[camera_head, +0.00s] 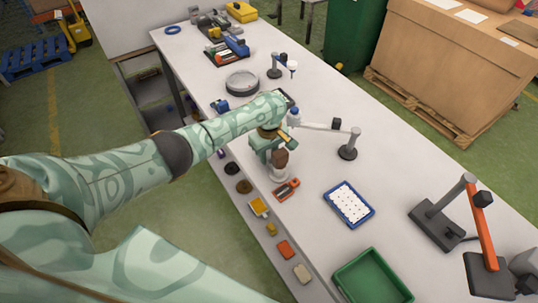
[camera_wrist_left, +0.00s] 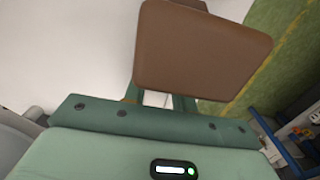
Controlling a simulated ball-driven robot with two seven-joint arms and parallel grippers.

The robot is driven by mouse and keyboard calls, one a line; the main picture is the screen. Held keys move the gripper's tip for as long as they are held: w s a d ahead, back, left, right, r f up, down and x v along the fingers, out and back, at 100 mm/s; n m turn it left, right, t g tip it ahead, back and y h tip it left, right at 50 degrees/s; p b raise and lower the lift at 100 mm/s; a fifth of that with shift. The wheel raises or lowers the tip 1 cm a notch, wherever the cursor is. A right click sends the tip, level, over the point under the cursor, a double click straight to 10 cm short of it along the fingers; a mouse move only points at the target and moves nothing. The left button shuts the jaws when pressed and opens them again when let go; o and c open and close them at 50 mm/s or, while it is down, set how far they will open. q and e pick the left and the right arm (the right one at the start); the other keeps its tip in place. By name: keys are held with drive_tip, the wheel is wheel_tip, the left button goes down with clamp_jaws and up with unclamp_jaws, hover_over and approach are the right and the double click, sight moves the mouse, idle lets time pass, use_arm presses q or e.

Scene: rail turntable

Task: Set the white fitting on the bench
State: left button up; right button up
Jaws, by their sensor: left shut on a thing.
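My left gripper (camera_head: 276,157) reaches over the near edge of the bench (camera_head: 311,149), pointing down. It is shut on the white fitting (camera_head: 278,174), whose pale lower part shows just under the brown fingertip. The fingers hide the upper part. I cannot tell whether the fitting touches the bench top. In the left wrist view a brown pad (camera_wrist_left: 203,50) of my gripper fills the upper middle, and the fitting cannot be clearly made out there. My right gripper is not in view.
An orange-red tool (camera_head: 287,190) lies close to the gripper. A jointed stand (camera_head: 347,152) and a blue-rimmed tray (camera_head: 349,205) are to the right. A green bin (camera_head: 372,278) is at the front.

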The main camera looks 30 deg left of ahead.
sight(269, 154)
use_arm(q)
drive_tip(key=o, duration=1.1)
drive_tip(key=shift+f, duration=0.1)
drive_tip(key=shift+c, duration=0.2)
wheel_tip(269, 154, up, 12)
drive_tip(key=p, duration=0.6)
